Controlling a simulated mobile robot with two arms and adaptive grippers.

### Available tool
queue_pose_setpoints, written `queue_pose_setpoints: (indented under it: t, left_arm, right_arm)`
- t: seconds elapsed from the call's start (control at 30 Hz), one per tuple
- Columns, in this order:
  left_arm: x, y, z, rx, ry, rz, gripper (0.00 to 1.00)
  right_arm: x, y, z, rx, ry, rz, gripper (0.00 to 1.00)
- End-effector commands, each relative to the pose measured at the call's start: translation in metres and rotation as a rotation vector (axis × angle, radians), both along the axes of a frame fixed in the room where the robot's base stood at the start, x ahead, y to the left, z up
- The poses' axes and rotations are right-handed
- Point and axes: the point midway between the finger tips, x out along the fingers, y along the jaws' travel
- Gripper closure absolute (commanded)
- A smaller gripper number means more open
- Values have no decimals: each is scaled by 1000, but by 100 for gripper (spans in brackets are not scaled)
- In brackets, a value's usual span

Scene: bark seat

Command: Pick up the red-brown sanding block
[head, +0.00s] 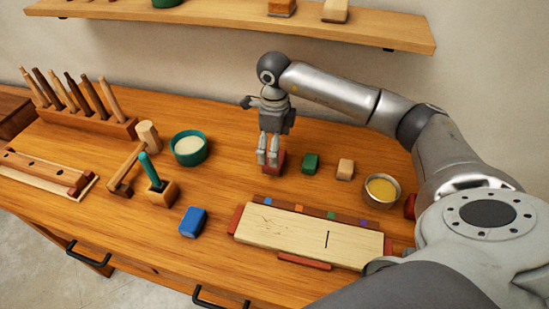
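The red-brown sanding block (280,164) sits on the workbench, at the back middle, left of a green block. My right gripper (268,158) comes in from the right and points down at it. Its fingertips overlap the left part of the block and hide some of it. A small gap shows between the fingers, but I cannot tell whether they touch the block or stand in front of it. My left gripper is not in view.
A green block (310,164), a tan block (345,169) and a bowl of yellow stuff (382,189) stand to the right. A teal bowl (189,148) is left. A pale board (305,235) and a blue block (193,222) lie in front. A shelf (215,14) hangs above.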

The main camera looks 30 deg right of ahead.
Motion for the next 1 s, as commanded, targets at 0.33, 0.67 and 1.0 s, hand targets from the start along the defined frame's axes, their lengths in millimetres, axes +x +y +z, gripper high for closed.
queue_pose_setpoints:
  t: [0.33, 0.67, 1.0]
  left_arm:
    - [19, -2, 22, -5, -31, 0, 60]
    - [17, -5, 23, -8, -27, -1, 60]
    - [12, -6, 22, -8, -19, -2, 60]
  right_arm:
    - [5, -4, -40, 1, 3, -1, 4]
    - [6, -5, -55, 1, -2, 0, 4]
    - [6, -5, -55, 1, -2, -1, 41]
